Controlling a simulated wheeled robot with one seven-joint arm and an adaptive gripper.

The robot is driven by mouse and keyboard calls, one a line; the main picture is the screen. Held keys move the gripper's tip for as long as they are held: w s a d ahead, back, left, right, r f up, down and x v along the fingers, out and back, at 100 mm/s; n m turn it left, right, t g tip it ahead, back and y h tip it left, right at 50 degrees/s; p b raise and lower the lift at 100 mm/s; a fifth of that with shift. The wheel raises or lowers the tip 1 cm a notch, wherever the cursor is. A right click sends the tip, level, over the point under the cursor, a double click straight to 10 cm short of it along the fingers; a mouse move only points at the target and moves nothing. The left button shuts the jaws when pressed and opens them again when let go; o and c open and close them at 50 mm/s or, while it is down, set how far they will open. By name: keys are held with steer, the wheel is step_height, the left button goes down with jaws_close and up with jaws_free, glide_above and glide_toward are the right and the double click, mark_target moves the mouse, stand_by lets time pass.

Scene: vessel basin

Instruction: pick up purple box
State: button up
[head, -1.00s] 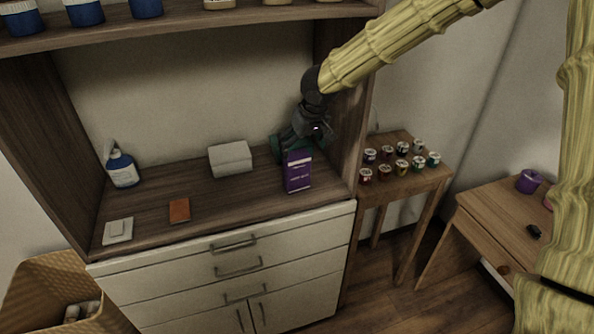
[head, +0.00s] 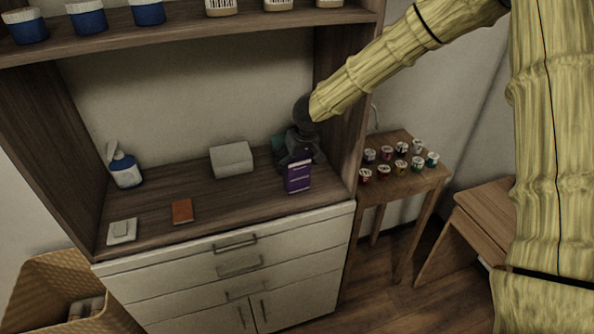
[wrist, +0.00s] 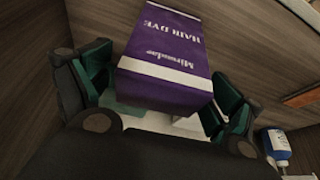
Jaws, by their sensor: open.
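The purple box (head: 299,177), marked as hair dye, stands upright on the wooden counter, near its front right part. In the wrist view the purple box (wrist: 166,52) lies between the two green-padded fingers of my gripper (wrist: 160,98), with a finger on each side. The fingers are apart and a gap shows at least on the left. In the head view my gripper (head: 299,154) is low, just behind and above the box, and is partly hidden by it.
A light grey block (head: 231,159) stands left of the box. A brown flat box (head: 182,212), a white dish (head: 122,231) and a blue bottle (head: 125,170) are further left. The cabinet's right side wall (head: 343,120) is close to my gripper. A shelf (head: 190,34) hangs above.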

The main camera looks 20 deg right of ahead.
steer(key=shift+x, duration=1.1)
steer(key=c, duration=1)
